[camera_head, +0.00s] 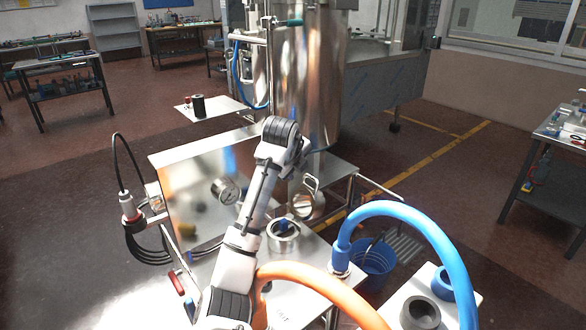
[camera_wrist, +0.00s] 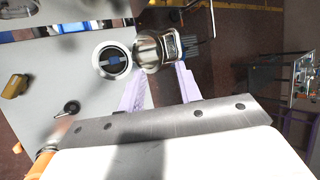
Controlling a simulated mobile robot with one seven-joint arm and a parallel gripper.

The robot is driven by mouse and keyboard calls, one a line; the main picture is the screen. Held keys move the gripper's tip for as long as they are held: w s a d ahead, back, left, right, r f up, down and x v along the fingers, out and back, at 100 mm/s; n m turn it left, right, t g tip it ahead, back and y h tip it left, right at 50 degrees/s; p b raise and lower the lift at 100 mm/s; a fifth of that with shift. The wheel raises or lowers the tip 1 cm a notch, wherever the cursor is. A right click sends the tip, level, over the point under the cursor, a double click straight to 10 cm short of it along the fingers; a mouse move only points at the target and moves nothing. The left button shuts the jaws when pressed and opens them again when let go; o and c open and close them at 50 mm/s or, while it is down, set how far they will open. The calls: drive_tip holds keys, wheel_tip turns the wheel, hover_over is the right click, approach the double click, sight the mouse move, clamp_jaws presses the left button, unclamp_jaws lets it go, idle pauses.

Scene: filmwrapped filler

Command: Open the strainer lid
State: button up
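The strainer (camera_head: 283,244) stands on the steel table with a round metal rim and something blue inside its mouth. It also shows from above in the wrist view (camera_wrist: 113,77). A shiny round metal part with a looped handle (camera_head: 304,208), apparently the lid, is beside the mouth, seemingly swung up and away from it. It shows in the wrist view too (camera_wrist: 148,53). My gripper (camera_wrist: 160,68) has its two lilac fingers apart, pointing towards this part with nothing clearly held. Whether a finger touches it, I cannot tell. In the head view my wrist hides the fingers.
A tall steel tank (camera_head: 310,85) stands behind the table. An upright metal panel (camera_head: 195,205) is at the left. A blue hose (camera_head: 400,212), an orange hose (camera_head: 315,280) and a blue bucket (camera_head: 373,262) are at the right.

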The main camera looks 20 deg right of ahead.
drive_tip(key=shift+v, duration=2)
